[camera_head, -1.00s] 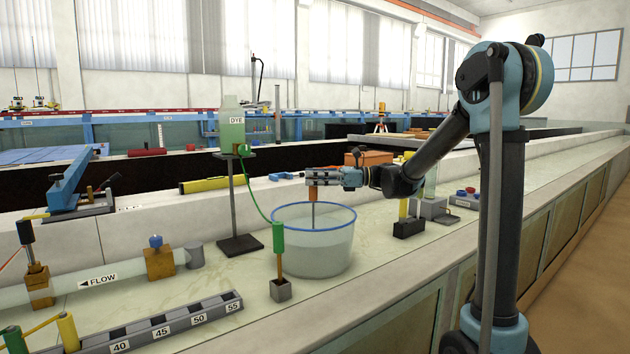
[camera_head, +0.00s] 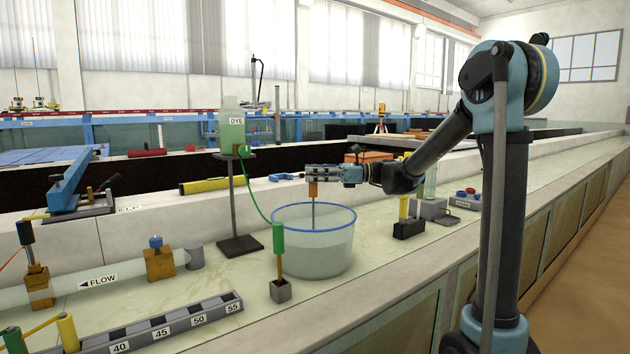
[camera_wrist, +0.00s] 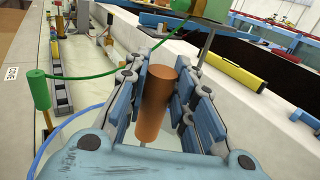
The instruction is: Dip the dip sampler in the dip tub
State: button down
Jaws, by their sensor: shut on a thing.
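My gripper (camera_head: 314,172) is shut on the orange handle of the dip sampler (camera_head: 313,189). The handle also shows between the blue finger pads in the wrist view (camera_wrist: 155,103). The sampler hangs upright, and its thin grey rod reaches down inside the rim of the dip tub (camera_head: 316,262). The tub is clear-walled with a blue rim and holds pale liquid. The rod's lower end is hidden, so I cannot tell how deep it sits.
A green dye bottle (camera_head: 231,130) on a dark stand is left of the tub. Its green tube runs to a green-handled piece (camera_head: 278,240) in a grey block close by the tub's front left. A black block (camera_head: 408,228) stands to the right. A numbered scale (camera_head: 165,328) lies front left.

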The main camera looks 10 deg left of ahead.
notch_tip(320, 180, up, 18)
dwell(2.4)
dwell(1.6)
jog(key=w+a+r+n+g+h, duration=0.1)
jog(key=w+a+r+g, duration=0.1)
jog(key=w+r, duration=0.5)
jog(key=w+a+r+n+g, duration=0.1)
jog(key=w+a+r, duration=0.4)
jog(key=r, duration=1)
jog(key=w+g, duration=0.1)
jog(key=w, duration=0.1)
jog(key=shift+w+r+n+h, duration=0.35)
jog(key=shift+n+h, duration=0.05)
jog(key=shift+r, duration=0.1)
